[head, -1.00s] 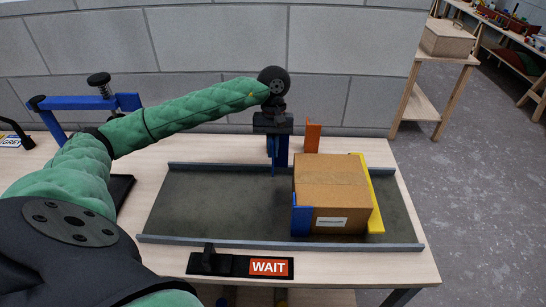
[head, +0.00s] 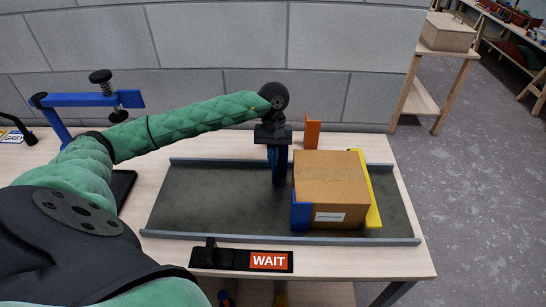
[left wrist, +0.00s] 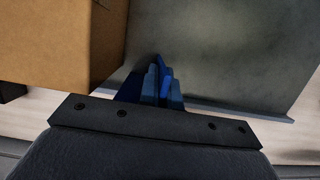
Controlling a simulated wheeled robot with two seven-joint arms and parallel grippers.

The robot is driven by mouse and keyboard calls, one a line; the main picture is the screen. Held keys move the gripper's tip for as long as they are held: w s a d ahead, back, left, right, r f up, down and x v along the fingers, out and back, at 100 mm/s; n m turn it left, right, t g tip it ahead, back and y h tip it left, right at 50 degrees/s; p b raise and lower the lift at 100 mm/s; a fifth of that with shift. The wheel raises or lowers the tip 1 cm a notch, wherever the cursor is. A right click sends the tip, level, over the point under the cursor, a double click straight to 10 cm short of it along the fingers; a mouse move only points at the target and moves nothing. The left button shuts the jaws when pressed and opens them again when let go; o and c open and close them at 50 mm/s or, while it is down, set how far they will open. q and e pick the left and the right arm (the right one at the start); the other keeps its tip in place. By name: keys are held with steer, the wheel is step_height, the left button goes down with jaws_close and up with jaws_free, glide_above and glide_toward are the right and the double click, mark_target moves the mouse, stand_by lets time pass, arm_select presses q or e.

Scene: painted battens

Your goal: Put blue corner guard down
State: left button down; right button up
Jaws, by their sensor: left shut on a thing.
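My left gripper (head: 278,172) points down, just left of the cardboard box's (head: 331,172) back left corner. It is shut on a blue corner guard (head: 283,162), upright beside the box. In the left wrist view the fingertips (left wrist: 161,88) hide most of that blue guard (left wrist: 132,90), and the box (left wrist: 62,40) is at the left. I cannot tell whether the guard touches the tray or box. Another blue corner guard (head: 301,217) stands at the box's front left corner. My right gripper is not in view.
The box stands at the right of a grey tray (head: 215,200) with low rims. A yellow guard (head: 373,200) runs along its right side. An orange guard (head: 312,134) stands behind it. A WAIT sign (head: 268,260) lies in front. The tray's left part is clear.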

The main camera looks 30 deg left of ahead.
arm_select(q)
steer(key=shift+f, duration=0.1)
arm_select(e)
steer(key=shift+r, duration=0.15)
arm_select(q)
steer(key=c, duration=1.6)
jaws_free()
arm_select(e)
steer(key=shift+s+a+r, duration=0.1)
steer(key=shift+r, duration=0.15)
